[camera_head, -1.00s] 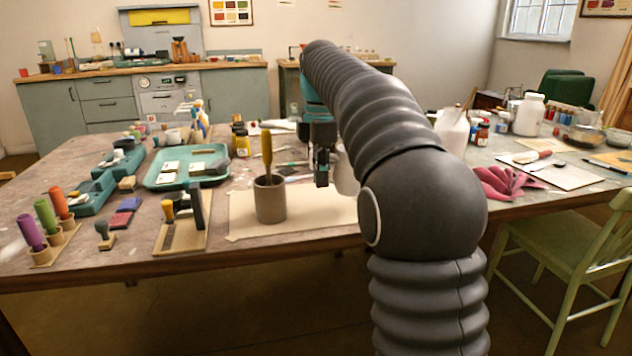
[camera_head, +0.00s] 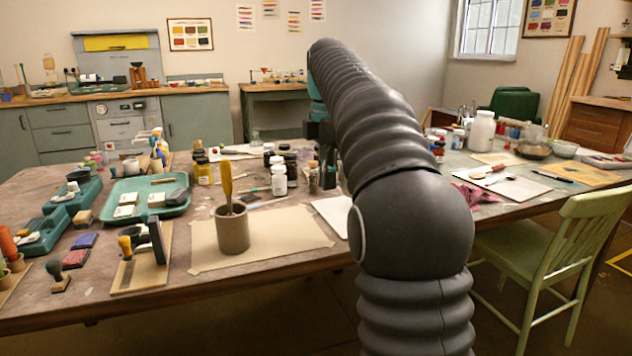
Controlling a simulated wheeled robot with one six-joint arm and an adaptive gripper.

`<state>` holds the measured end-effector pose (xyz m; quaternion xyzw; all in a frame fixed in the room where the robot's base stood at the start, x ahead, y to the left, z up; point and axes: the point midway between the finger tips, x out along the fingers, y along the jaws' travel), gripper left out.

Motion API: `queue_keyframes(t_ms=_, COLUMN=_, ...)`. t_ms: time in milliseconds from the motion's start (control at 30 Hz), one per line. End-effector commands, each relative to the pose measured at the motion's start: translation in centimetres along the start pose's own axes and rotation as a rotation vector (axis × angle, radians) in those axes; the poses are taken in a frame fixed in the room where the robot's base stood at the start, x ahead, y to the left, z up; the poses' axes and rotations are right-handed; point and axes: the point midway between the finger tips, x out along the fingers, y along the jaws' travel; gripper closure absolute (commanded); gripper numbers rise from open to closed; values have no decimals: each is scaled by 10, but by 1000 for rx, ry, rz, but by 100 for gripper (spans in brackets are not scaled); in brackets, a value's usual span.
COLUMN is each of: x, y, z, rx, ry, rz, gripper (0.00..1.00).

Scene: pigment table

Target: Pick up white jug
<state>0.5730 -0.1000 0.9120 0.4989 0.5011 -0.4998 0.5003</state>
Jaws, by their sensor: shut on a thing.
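My gripper (camera_head: 326,168) shows only in part, as dark fingers at the left edge of my arm, above the table's middle. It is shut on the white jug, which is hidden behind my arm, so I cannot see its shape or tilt.
A grey-brown cup (camera_head: 232,230) with a yellow-handled tool stands on a tan sheet (camera_head: 290,238). Small bottles (camera_head: 279,178) stand behind it. A green tray (camera_head: 122,211) is at left. A large white jar (camera_head: 481,130) stands at right, and a green chair (camera_head: 575,225) stands at the table's right front.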

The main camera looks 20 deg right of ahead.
Motion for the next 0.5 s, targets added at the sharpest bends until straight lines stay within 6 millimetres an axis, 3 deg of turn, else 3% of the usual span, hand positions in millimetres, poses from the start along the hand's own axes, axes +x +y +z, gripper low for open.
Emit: queue_keyframes(t_ms=500, x=-10, y=-5, z=14, rx=0, ry=0, rz=1, gripper=100)
